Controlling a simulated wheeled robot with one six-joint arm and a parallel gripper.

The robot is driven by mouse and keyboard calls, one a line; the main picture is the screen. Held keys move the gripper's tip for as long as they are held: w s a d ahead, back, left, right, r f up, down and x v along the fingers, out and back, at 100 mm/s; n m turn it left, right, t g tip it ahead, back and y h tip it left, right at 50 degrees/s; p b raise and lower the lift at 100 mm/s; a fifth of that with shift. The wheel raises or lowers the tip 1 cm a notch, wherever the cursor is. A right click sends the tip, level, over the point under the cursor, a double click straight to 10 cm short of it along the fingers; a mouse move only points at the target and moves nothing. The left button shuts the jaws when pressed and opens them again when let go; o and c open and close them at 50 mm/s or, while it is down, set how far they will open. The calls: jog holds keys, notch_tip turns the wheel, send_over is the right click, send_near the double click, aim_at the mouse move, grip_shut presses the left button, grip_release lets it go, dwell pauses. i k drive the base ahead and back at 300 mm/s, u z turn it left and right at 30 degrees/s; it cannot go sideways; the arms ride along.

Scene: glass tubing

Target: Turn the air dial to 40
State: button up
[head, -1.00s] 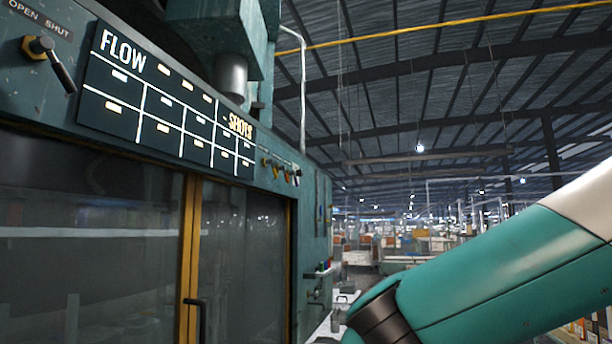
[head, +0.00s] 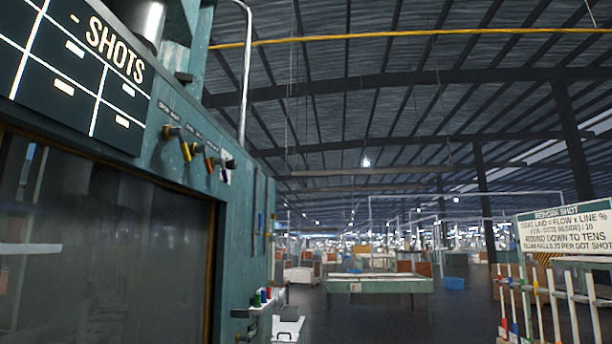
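Several small levers or dials with coloured handles stick out of the teal machine's front panel: a yellow-handled one (head: 179,141), an orange one (head: 206,156) and a dark-and-white one (head: 226,167). Small labels sit above them, too small to read, so I cannot tell which is the air dial or what it is set to. A dark board (head: 75,70) headed "SHOTS" is to their left, with lit amber and white plates in its grid. My gripper and arm are not in view.
A dark glass window (head: 100,235) fills the machine front below the board. A small shelf (head: 268,303) with coloured items juts out lower down. A green table (head: 378,285) stands ahead on open floor. At right are a rework sign (head: 565,232) and a rack of rods (head: 550,305).

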aim_at(231, 164)
jog(key=z, duration=0.35)
jog(key=i, duration=1.1)
jog(key=u, duration=0.3)
jog(key=i, duration=1.35)
jog(key=u, duration=0.8)
jog(key=i, duration=0.25)
jog(key=u, duration=0.25)
